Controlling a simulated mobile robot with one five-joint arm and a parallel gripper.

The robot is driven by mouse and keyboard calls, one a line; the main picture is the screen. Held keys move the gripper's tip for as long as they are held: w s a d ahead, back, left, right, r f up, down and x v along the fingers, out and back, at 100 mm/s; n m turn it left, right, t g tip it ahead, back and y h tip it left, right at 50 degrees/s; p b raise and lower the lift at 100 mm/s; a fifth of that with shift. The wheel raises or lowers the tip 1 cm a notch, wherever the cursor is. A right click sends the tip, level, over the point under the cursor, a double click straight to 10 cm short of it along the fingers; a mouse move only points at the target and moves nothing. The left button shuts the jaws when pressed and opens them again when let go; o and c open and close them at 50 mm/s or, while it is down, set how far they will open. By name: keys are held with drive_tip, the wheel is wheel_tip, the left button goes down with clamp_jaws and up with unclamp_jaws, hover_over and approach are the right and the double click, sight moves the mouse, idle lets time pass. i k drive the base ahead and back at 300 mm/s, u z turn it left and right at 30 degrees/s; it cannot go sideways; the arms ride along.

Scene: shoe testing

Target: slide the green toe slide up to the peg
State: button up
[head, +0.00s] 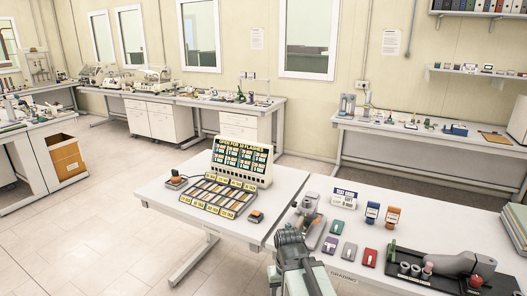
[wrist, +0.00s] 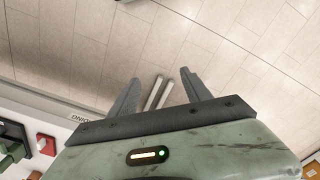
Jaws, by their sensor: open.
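Two green things stand out on the grading table in the head view. One is a small green flat piece (head: 337,227) with a pale mark, among similar coloured pieces. The other is a green upright part (head: 392,251) at the left end of a dark fixture (head: 415,279); I cannot tell for sure which is the toe slide or the peg. In the wrist view, my gripper (wrist: 158,88) is open and empty, its fingers pointing over the floor beyond the table edge. A dark green piece (wrist: 12,152) shows at the lower left, apart from the fingers.
Purple (head: 330,245) and red (head: 370,257) pieces lie near the green one. Blue (head: 372,212) and orange (head: 392,217) stands are behind. A grey foot-like form (head: 455,264) lies right. A neighbouring table holds a card tray (head: 218,195) and sign (head: 243,160).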

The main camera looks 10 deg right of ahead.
sight(391, 255)
drive_tip(key=z, duration=1.1)
drive_tip(key=k, duration=0.4)
drive_tip(key=u, duration=0.15)
drive_tip(key=i, duration=0.9)
drive_tip(key=z, duration=0.1)
